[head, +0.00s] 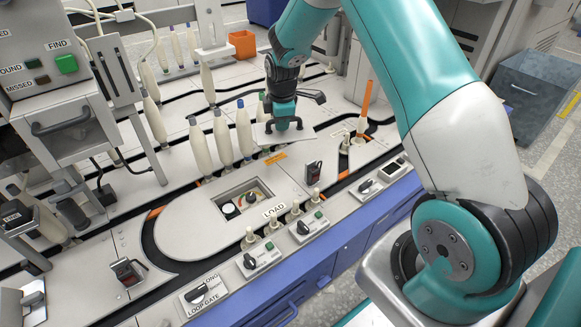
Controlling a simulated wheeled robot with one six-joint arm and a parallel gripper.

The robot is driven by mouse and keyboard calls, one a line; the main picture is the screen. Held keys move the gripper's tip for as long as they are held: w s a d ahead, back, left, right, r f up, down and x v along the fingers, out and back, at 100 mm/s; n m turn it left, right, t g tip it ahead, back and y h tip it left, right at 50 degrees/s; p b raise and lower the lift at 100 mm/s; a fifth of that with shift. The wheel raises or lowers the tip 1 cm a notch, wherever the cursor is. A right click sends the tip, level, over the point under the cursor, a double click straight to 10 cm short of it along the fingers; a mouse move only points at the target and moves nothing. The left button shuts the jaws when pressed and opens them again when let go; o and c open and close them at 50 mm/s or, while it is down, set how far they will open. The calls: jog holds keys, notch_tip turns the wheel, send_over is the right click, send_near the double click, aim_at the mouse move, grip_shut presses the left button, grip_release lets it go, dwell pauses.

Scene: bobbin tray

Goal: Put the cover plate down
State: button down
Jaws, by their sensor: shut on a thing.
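The cover plate (262,137) is a thin, light grey sheet, seen in the head view at the upper middle. My gripper (284,127) is above it and shut on it. The plate looks roughly level and close over the machine's top, but I cannot tell whether it touches the surface. My gripper hides part of the plate's middle. An open rectangular recess (242,203) in the machine top, with small round knobs inside, lies below and to the left of the plate in the picture.
White bobbins (199,146) stand upright in a row just left of the plate. Several small pegs (296,209) and switch panels (305,227) line the front edge. An orange-tipped spindle (365,103) stands to the right. The pale top around the recess (190,220) is clear.

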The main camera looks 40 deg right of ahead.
aim_at(287, 167)
jog(key=d+n, duration=0.1)
jog(key=w+d+r+n, duration=0.1)
jog(key=d+r+n, duration=0.1)
jog(key=n, duration=0.1)
jog(key=shift+w+d+r+y, duration=0.2)
jog(key=shift+w+y, duration=0.15)
jog(key=shift+y, duration=0.05)
jog(key=shift+d+f+n, duration=0.1)
jog(key=shift+n, duration=0.3)
notch_tip(287, 167, down, 20)
jog(key=b, duration=0.8)
jog(key=shift+w+b, duration=0.1)
jog(key=shift+b, duration=0.25)
jog(key=shift+r, duration=0.25)
jog(key=c, duration=1.5)
grip_release()
jog(key=shift+f, duration=0.15)
jog(key=shift+c, duration=0.2)
jog(key=o, duration=0.4)
jog(key=shift+o, duration=0.2)
